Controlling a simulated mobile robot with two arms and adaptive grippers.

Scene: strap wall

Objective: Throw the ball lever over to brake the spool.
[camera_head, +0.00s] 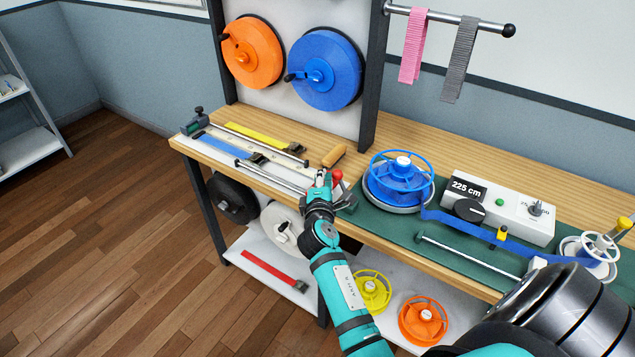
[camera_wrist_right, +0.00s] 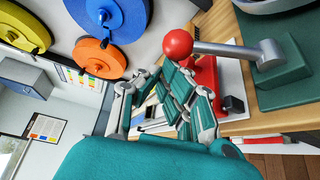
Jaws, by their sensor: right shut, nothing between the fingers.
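The ball lever has a red ball (camera_head: 337,174) at the front of the bench, left of the blue spool (camera_head: 398,182) on its round grey base. In the right wrist view the red ball (camera_wrist_right: 178,44) sits on the end of a grey rod (camera_wrist_right: 228,51), which runs right to a grey pivot on a green block (camera_wrist_right: 285,83). My right gripper (camera_head: 322,180) is shut and empty, close beside the ball at its left. In the wrist view its fingers (camera_wrist_right: 168,76) are just below the ball; I cannot tell whether they touch it. My left gripper is not in view.
A white control box (camera_head: 500,208) stands right of the spool, with a blue strap (camera_head: 465,221) in front. Orange (camera_head: 253,52) and blue reels (camera_head: 325,70) hang behind. A lower shelf holds more reels.

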